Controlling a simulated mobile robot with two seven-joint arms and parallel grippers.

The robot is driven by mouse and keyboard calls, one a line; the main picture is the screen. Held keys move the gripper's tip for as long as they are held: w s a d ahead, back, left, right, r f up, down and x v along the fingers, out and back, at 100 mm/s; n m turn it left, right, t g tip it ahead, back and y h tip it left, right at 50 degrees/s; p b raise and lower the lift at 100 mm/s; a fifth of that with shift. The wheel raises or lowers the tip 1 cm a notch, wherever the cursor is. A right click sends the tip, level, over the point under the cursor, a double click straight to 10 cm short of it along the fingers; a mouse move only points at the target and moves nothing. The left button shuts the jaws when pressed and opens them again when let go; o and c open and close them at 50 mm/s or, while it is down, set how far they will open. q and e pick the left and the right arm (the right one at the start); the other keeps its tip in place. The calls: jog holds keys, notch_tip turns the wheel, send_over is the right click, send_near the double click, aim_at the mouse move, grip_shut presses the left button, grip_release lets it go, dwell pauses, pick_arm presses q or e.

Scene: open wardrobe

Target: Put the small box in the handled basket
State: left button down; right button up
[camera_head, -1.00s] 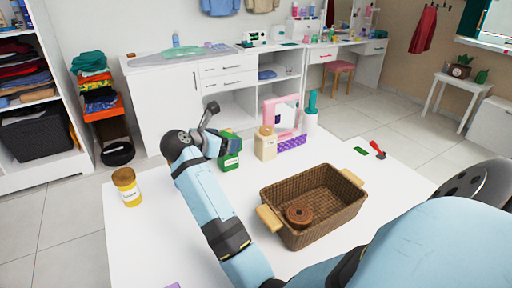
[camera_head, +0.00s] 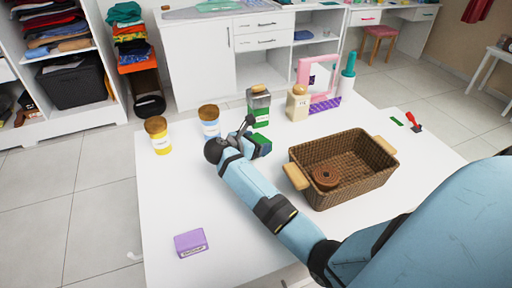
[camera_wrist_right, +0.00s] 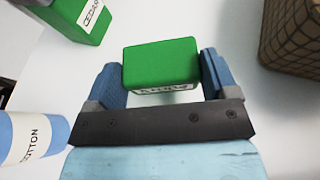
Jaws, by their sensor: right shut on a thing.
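The small green box (camera_wrist_right: 160,65) is between the two fingers of my right gripper (camera_wrist_right: 160,82), which is shut on it. In the head view the box (camera_head: 262,145) is partly hidden by my right gripper (camera_head: 256,137). The gripper is left of the brown woven basket (camera_head: 350,190), apart from it. The basket stands upright with two light wooden handles. A round brown object (camera_head: 326,178) lies inside, and the rest of its floor is bare. The basket's edge also shows at the right of the wrist view (camera_wrist_right: 292,38). My left gripper is not in view.
A yellow jar (camera_head: 158,136) stands left. A purple box (camera_head: 191,242) lies near the table's front left. The white table is clear between them.

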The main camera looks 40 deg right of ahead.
jog(key=shift+f, duration=1)
jog(key=shift+f, duration=0.15)
jog(key=o, duration=0.8)
